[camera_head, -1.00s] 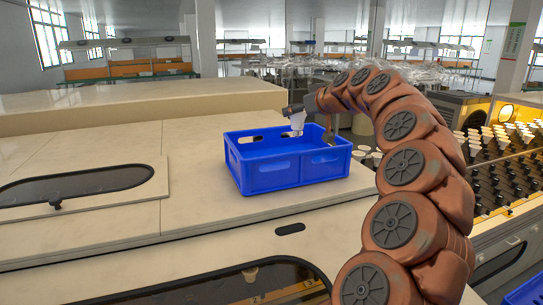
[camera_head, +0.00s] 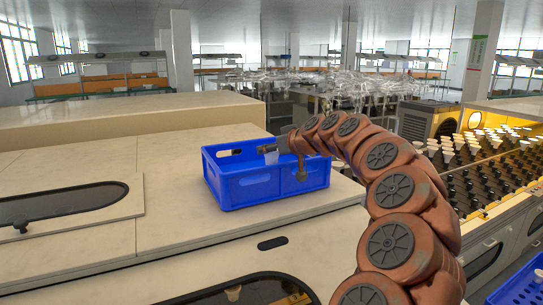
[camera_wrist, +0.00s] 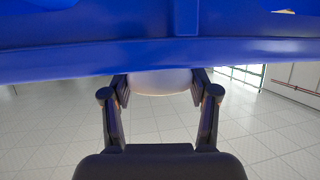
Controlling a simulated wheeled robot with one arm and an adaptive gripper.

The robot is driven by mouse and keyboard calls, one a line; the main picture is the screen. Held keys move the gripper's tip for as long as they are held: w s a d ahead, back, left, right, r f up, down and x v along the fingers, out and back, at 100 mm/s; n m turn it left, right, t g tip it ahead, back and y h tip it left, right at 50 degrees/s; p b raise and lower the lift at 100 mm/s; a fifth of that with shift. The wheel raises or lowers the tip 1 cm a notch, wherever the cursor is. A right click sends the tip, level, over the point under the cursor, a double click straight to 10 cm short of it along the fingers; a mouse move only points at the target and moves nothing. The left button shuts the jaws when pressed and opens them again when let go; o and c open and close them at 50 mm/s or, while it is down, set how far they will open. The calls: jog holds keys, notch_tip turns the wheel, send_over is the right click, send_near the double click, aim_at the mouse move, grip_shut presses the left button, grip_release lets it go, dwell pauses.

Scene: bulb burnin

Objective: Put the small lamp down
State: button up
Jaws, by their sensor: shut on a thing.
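The small lamp (camera_head: 271,157) is white and sits in my gripper (camera_head: 268,149). In the head view it is at the opening of the blue crate (camera_head: 240,188), low between the rims. Whether it touches the crate floor cannot be told. In the wrist view, the two dark fingers of my gripper (camera_wrist: 160,92) press on either side of the pale lamp (camera_wrist: 160,83). A blue crate wall (camera_wrist: 90,60) crosses the top of that view and hides part of the lamp.
The crate stands on a pale worktop (camera_head: 150,250) with a dark oval window (camera_head: 60,203) at left. Racks of several lamps (camera_head: 470,160) stand at right. Another blue crate (camera_head: 525,285) shows at the lower right. The worktop left of the crate is clear.

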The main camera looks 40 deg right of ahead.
jog(key=shift+d+f, duration=0.1)
jog(key=shift+f, duration=0.8)
jog(key=shift+f+b, duration=0.2)
jog(key=shift+b, duration=0.1)
jog(key=o, duration=1.2)
jog(key=shift+r, duration=0.15)
jog(key=shift+r+p, duration=0.15)
jog(key=shift+p, duration=0.25)
jog(key=b+v, duration=0.2)
jog(key=v, duration=0.4)
jog(key=b+v, duration=0.2)
jog(key=v, duration=0.4)
jog(key=shift+f, duration=0.25)
